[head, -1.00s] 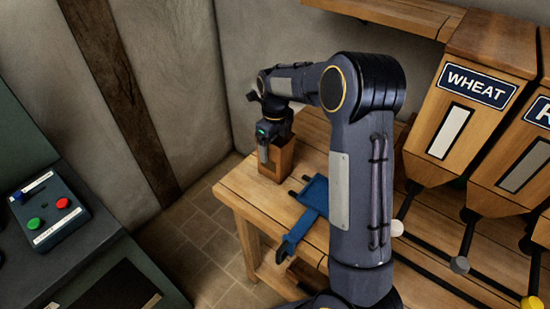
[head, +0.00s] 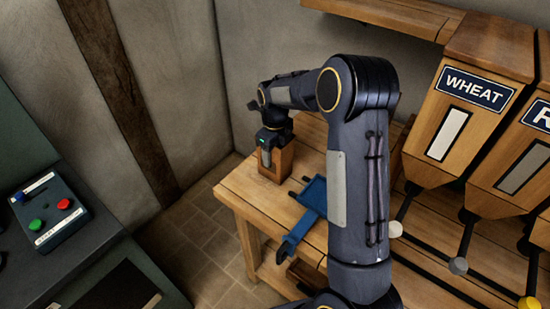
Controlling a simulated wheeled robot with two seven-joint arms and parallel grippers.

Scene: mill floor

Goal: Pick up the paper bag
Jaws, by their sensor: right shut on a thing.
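The paper bag (head: 284,164) is a small brown, box-shaped thing standing upright on the back left corner of the wooden table. My right arm reaches over the table, and its dark gripper (head: 266,157) points down at the bag. The gripper is shut on the bag's upper part, with a pale finger against its near left face. The gripper hides the bag's top and the far finger. The bag's base appears to be on the tabletop. My left gripper is not in view.
Wooden bins, one marked WHEAT (head: 462,110), stand at the right. A control box with buttons (head: 47,217) is at the left. A shelf (head: 400,20) hangs above.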

